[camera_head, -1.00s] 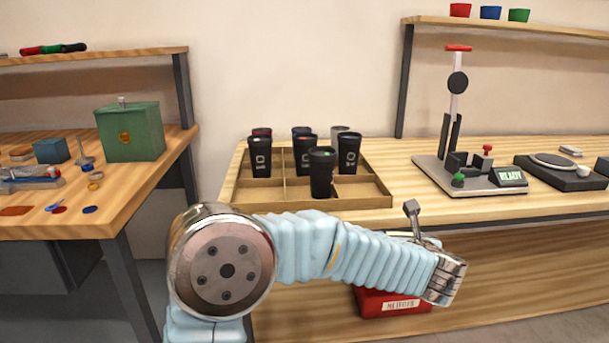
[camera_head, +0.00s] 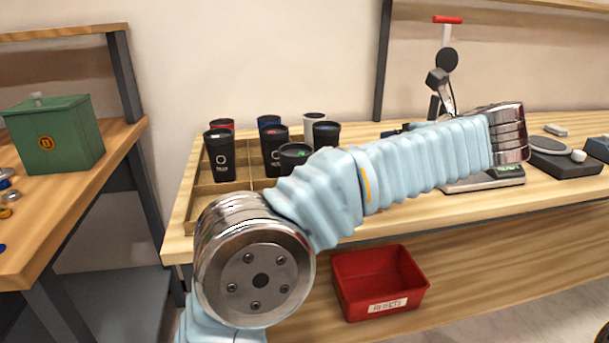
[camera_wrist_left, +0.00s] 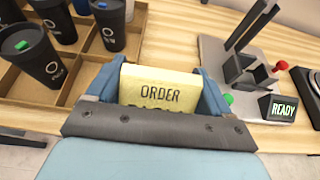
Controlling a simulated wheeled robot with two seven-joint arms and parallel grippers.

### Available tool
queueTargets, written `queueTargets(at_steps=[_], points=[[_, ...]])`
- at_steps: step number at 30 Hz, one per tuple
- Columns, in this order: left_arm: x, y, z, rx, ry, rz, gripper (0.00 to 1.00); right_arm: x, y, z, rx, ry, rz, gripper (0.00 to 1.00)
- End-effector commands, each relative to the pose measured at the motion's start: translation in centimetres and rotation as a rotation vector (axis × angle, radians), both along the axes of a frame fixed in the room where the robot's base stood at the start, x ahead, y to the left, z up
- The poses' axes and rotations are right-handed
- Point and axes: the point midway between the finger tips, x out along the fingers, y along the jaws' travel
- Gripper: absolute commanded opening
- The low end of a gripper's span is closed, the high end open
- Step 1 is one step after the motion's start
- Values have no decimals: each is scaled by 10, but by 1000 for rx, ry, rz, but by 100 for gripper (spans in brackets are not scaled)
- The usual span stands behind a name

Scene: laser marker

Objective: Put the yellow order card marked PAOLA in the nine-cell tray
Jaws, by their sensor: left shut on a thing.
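In the left wrist view my left gripper (camera_wrist_left: 160,72) is shut on a yellow card (camera_wrist_left: 158,88), one blue finger at each side. The card's top line reads ORDER; the line below is mostly hidden by the gripper's edge, so I cannot read the name. The wooden nine-cell tray (camera_head: 204,189) stands on the bench in the head view, partly hidden by my left arm. It also shows at the left of the wrist view (camera_wrist_left: 22,90), apart from the card. Several black cups, such as one (camera_head: 220,158), stand in its cells. My right gripper is out of view.
The laser marker (camera_wrist_left: 245,70), its small display (camera_wrist_left: 282,109) reading READY, stands right of the card. A red bin (camera_head: 375,285) sits below the bench's top. A green box (camera_head: 60,135) is on the left bench. A dark scale-like device (camera_head: 560,160) lies far right.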

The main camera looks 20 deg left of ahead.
Motion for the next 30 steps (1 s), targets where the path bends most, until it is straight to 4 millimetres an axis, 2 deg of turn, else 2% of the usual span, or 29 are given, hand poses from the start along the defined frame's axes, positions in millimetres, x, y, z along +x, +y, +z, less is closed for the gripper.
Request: queueTargets(at_steps=[1, 7, 12, 22, 26, 30], points=[[-2, 14, -7, 1, 0, 4, 51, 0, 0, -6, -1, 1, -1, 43], [-8, 71, -33, 1, 1, 5, 51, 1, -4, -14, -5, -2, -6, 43], [-11, 100, -66, 0, 1, 3, 51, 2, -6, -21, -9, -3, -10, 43], [-14, 124, -98, 1, 1, 1, 51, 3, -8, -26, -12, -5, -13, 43], [-13, 123, -119, 1, 1, 1, 51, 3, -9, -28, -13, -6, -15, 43], [-13, 123, -123, -1, -2, 1, 51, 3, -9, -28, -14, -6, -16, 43]])
